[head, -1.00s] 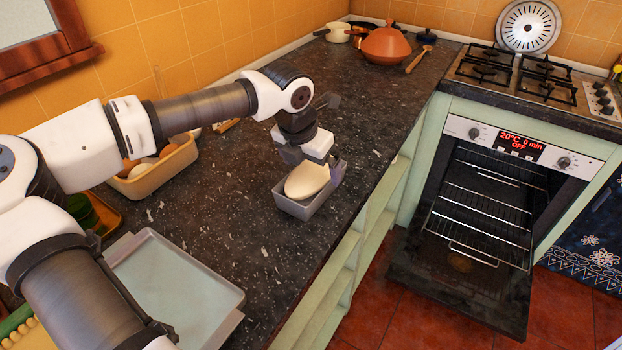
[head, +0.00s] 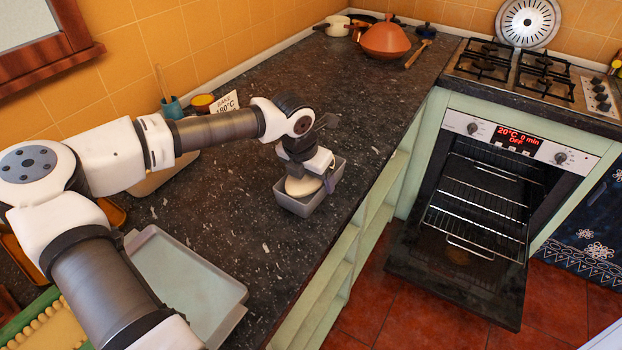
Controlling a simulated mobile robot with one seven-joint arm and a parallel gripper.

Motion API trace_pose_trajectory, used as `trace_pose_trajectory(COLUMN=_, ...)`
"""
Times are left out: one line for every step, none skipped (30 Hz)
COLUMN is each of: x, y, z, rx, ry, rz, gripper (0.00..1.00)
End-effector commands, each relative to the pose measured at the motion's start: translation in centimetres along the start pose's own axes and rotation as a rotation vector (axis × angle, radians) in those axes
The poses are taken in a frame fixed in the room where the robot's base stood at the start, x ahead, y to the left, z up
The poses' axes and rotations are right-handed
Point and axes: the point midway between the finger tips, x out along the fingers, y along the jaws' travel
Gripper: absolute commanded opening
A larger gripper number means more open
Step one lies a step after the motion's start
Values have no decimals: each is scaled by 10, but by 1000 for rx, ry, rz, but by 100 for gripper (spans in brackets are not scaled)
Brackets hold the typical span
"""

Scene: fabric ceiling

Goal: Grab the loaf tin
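The loaf tin (head: 296,207) is a grey rectangular tin on the dark speckled counter, near its front edge. A pale, smooth lump of dough (head: 300,187) lies in it. My gripper (head: 318,181) is directly over the tin, low against its right and far part, and hides some of the dough and the far rim. A finger shows near the tin's right end. I cannot tell whether the fingers grip the rim or only stand beside it.
The oven door (head: 455,270) is open, with wire racks (head: 480,205) inside; the display reads 20°C, off. A pale flat tray (head: 185,285) lies at the near left. A card (head: 226,103) reads bake 180°C. An orange pot (head: 387,42) stands at the far end.

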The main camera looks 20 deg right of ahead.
Motion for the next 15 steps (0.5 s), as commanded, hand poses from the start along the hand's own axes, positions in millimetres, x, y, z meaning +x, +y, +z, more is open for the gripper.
trace_pose_trajectory(x=0, y=0, z=0, rx=0, ry=0, rz=0, gripper=61)
trace_pose_trajectory(x=0, y=0, z=0, rx=0, ry=0, rz=0, gripper=57)
trace_pose_trajectory(x=0, y=0, z=0, rx=0, ry=0, rz=0, gripper=52)
trace_pose_trajectory(x=0, y=0, z=0, rx=0, ry=0, rz=0, gripper=48)
trace_pose_trajectory(x=0, y=0, z=0, rx=0, ry=0, rz=0, gripper=44)
trace_pose_trajectory(x=0, y=0, z=0, rx=0, ry=0, rz=0, gripper=39)
trace_pose_trajectory(x=-1, y=0, z=1, rx=0, ry=-2, rz=1, gripper=39)
trace_pose_trajectory(x=-1, y=0, z=1, rx=0, ry=-2, rz=1, gripper=39)
trace_pose_trajectory(x=-1, y=0, z=1, rx=0, ry=-2, rz=1, gripper=39)
trace_pose_trajectory(x=-1, y=0, z=1, rx=0, ry=-2, rz=1, gripper=39)
trace_pose_trajectory(x=-1, y=0, z=1, rx=0, ry=-2, rz=1, gripper=39)
trace_pose_trajectory(x=-1, y=0, z=1, rx=0, ry=-2, rz=1, gripper=39)
trace_pose_trajectory(x=-2, y=0, z=1, rx=0, ry=-2, rz=1, gripper=39)
trace_pose_trajectory(x=-2, y=0, z=1, rx=0, ry=-2, rz=1, gripper=39)
trace_pose_trajectory(x=-3, y=0, z=2, rx=0, ry=-3, rz=1, gripper=39)
